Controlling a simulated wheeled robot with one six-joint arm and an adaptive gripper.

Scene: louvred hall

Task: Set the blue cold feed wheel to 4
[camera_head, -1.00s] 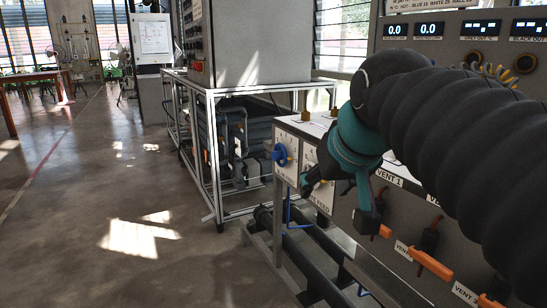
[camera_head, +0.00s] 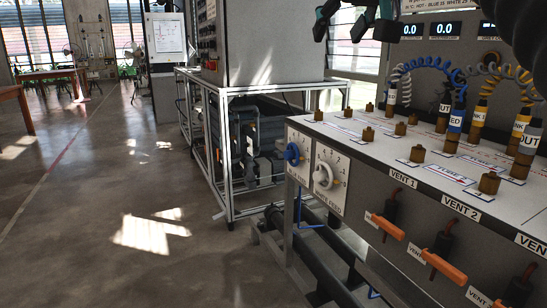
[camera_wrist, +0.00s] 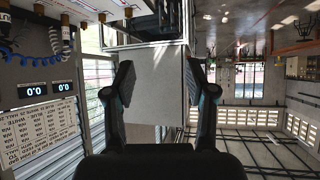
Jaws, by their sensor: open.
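The blue cold feed wheel (camera_head: 292,153) is on a white dial plate at the left end of the bench front in the head view. Its numbers are too small to read. A white feed wheel (camera_head: 324,176) with its own numbered dial sits just right of it. My gripper (camera_head: 345,22) is at the top of the head view, high above the bench and well apart from both wheels. In the wrist view my gripper (camera_wrist: 160,88) has its two fingers spread wide with nothing between them. The blue wheel does not show clearly in the wrist view.
The bench top (camera_head: 350,127) carries several brass fittings and dark-bodied plugs on coiled hoses. Orange vent levers (camera_head: 388,228) stick out from its front. A metal frame (camera_head: 228,150) with a grey cabinet (camera_head: 262,40) stands behind. The floor (camera_head: 120,190) at left is clear.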

